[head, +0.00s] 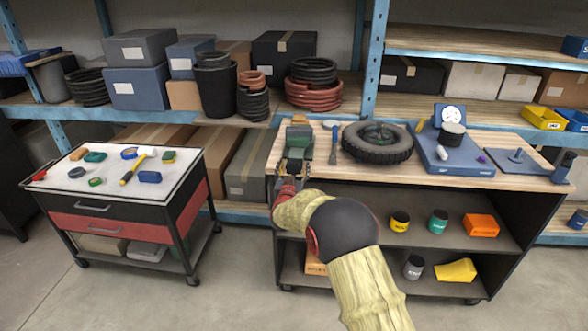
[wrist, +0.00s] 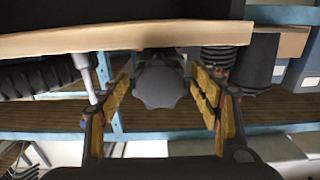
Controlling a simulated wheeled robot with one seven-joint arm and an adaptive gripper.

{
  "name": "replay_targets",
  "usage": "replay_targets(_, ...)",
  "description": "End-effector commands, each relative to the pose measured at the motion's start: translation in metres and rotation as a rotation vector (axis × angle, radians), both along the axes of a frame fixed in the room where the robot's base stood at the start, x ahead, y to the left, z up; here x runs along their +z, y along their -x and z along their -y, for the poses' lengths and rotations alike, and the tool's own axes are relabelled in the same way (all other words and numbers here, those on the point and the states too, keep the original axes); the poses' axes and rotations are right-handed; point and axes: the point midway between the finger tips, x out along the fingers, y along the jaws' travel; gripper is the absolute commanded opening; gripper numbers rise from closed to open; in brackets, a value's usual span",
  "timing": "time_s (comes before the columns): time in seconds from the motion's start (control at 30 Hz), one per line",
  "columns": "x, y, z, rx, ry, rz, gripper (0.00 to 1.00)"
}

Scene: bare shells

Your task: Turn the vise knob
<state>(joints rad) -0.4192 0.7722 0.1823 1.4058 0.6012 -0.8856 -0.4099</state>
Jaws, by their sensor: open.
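My gripper (head: 287,183) is at the bench's front edge, just in front of the vise. In the wrist view, my gripper (wrist: 162,78) is open, with yellow pads on both fingers. The knob shows between the two fingers, with a visible gap on each side. How far it reaches in depth between the fingertips is hard to tell. The knob is not clear in the head view.
A wooden edge (wrist: 120,38) runs close to the fingers in the wrist view. A grey rod (wrist: 86,75) shows beside the left finger. A tire (head: 378,142) and a blue device (head: 450,154) lie right of the vise. A tool cart (head: 125,205) stands left, with floor between.

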Motion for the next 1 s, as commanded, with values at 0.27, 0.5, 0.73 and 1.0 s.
replay_targets(0.27, 0.0002, 0.0002, 0.0, 0.0, 0.0, 0.0, 0.56)
replay_targets(0.5, 0.0001, 0.0002, 0.0, 0.0, 0.0, 0.0, 0.42)
replay_targets(0.73, 0.0001, 0.0003, -0.0002, 0.0, 0.0, 0.0, 0.29)
replay_targets(1.0, 0.0002, 0.0003, -0.0003, 0.001, -0.002, 0.0, 0.19)
